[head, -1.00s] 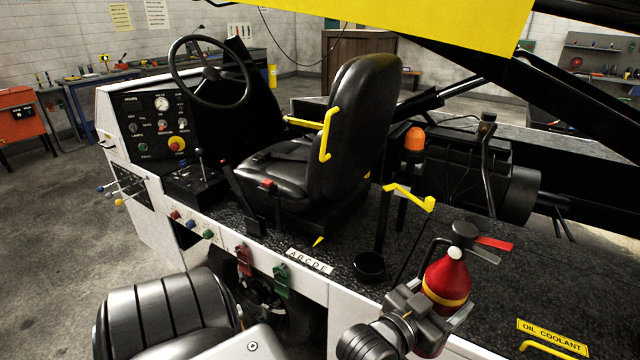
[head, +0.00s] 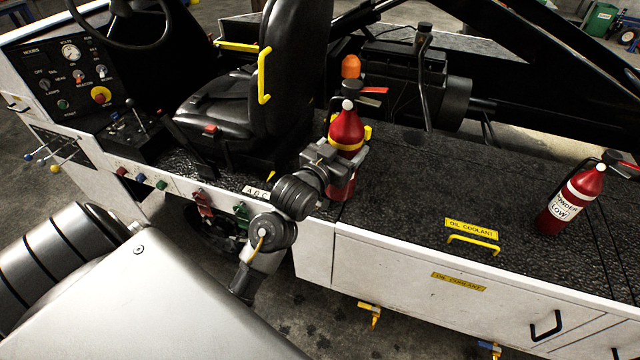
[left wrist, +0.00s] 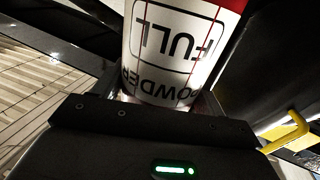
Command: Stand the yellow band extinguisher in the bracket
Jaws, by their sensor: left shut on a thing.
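The yellow band extinguisher (head: 346,127) is red with a black head and a red lever. It is upright in the head view, beside the seat at the deck's near edge. My left gripper (head: 342,158) is shut around its body, below the yellow band. The left wrist view shows its white label (left wrist: 172,45), reading FULL and POWDER upside down, close up. The bracket's yellow arm (head: 367,133) shows just behind the extinguisher; its black cup is hidden. I cannot tell whether the extinguisher's base is in the cup. My right gripper is out of view.
A second extinguisher (head: 571,201) with a white band stands, leaning, on the deck at the right. The seat (head: 245,95) and orange beacon (head: 351,67) are close by.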

